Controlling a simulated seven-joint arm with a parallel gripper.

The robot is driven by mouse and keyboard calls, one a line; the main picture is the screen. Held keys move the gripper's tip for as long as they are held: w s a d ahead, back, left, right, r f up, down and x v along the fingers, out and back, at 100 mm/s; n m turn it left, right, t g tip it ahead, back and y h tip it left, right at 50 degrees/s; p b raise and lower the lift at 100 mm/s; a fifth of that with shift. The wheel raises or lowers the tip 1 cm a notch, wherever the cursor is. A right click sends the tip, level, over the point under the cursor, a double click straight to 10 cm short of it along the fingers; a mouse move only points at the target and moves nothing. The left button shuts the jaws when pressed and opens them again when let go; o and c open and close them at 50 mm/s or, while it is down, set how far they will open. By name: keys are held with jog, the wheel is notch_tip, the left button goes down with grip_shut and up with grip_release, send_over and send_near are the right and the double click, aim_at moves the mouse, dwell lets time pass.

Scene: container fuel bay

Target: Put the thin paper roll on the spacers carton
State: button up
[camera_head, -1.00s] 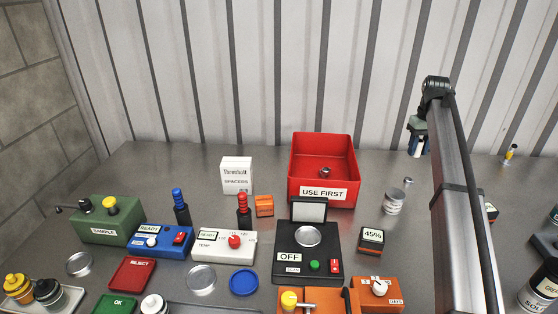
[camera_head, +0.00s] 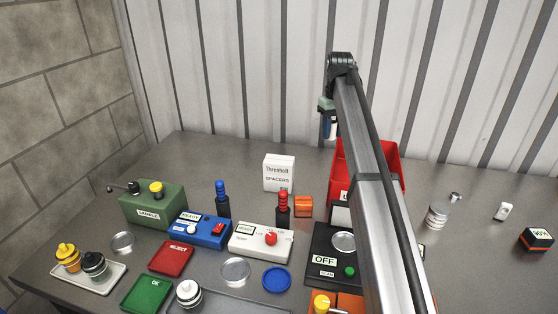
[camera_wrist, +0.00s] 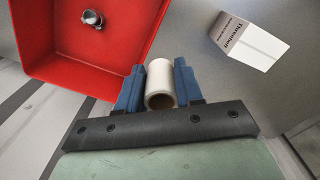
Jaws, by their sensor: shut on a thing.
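My gripper (camera_wrist: 160,92) is shut on a thin white paper roll (camera_wrist: 160,84), which sits between its two blue fingers with its open end toward the wrist camera. In the head view my gripper (camera_head: 328,130) hangs above the table, in front of the red bin's back left corner. The roll there is small and hard to make out. The white spacers carton (camera_head: 279,173) stands upright on the table, to the left of the gripper and lower. In the wrist view the carton (camera_wrist: 256,42) is at the upper right, apart from the roll.
The red bin (camera_head: 385,158) is partly hidden behind my arm; a small metal item lies in it in the wrist view (camera_wrist: 93,19). An orange block (camera_head: 304,206) and red-topped (camera_head: 283,208) and blue-topped (camera_head: 222,198) bottles stand near the carton.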

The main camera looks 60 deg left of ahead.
aim_at(280, 160)
jog(key=shift+s+a+r+n, duration=0.95)
jog(key=shift+s+a+n, duration=0.65)
jog(key=shift+s, duration=2.25)
jog(key=shift+s+a+r+n, duration=0.9)
jog(key=shift+s+a+n, duration=0.7)
jog(key=shift+s, duration=2.25)
jog(key=shift+d+f, duration=0.15)
jog(key=shift+f, duration=4.7)
jog(key=shift+f, duration=0.15)
jog(key=o, duration=1)
notch_tip(280, 160, up, 12)
jog(key=shift+r, duration=0.2)
